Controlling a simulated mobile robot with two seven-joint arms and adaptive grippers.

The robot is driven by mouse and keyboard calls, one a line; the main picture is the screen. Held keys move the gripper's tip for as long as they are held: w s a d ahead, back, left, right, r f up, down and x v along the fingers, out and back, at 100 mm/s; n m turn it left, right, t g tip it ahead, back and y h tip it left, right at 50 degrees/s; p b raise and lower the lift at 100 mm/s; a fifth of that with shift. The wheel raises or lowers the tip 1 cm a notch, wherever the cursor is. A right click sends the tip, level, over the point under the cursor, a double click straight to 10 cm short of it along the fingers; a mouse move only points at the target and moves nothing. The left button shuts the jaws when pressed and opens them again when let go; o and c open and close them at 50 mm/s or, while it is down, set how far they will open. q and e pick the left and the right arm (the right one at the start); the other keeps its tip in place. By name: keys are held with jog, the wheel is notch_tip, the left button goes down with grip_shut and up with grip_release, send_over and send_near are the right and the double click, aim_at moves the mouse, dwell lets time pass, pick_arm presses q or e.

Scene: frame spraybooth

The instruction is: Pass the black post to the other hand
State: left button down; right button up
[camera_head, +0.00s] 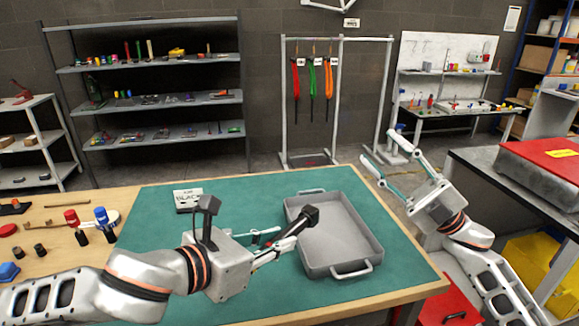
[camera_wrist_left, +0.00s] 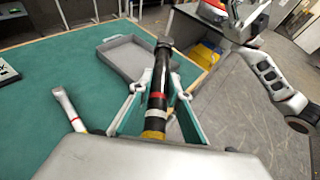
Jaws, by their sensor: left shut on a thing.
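The black post is held in my left gripper (camera_head: 288,230). In the head view its dark, wider end (camera_head: 309,216) sticks out past the fingers, over the left part of the grey tray (camera_head: 292,212). In the left wrist view the black post (camera_wrist_left: 161,84) lies between the teal-padded fingers, with red, white and yellow bands toward the palm. The fingers hide part of it. My right gripper (camera_head: 378,148) is to the right, beyond the mat's right edge. Its fingers are spread wide and empty, apart from the post.
A green mat (camera_head: 150,235) covers most of the table. A card reading BLACK (camera_head: 188,200) stands at its back left. Red and blue capped pieces (camera_head: 102,217) stand on the wood at left. A pale, red-banded rod (camera_wrist_left: 68,108) shows in the left wrist view.

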jog(key=s+a+r+n+g+h, duration=0.25)
jog(key=a+n+g, duration=0.25)
jog(key=a+n, duration=0.3)
jog(key=s+a+r+n+g+h, duration=0.1)
jog(key=s+a+n+g+h, duration=0.3)
jog(key=a+n, duration=0.35)
jog(key=s+a+r+n+g+h, duration=0.15)
jog(key=a+n+g+h, duration=0.25)
jog(key=a+n+g, duration=0.4)
jog(key=a+f+n+t+h, duration=0.3)
jog(key=f+n+t+h, duration=0.1)
jog(key=n+t+h, duration=0.15)
jog(key=w+d+f+n+t+h, duration=0.2)
jog(key=w+d+n+t+h, duration=0.25)
jog(key=d+h, duration=0.45)
jog(key=shift+n, duration=0.35)
jog(key=f, duration=1.1)
jog(key=shift+s+a+f, duration=0.1)
jog(key=shift+s+f, duration=0.15)
jog(key=shift+s, duration=0.1)
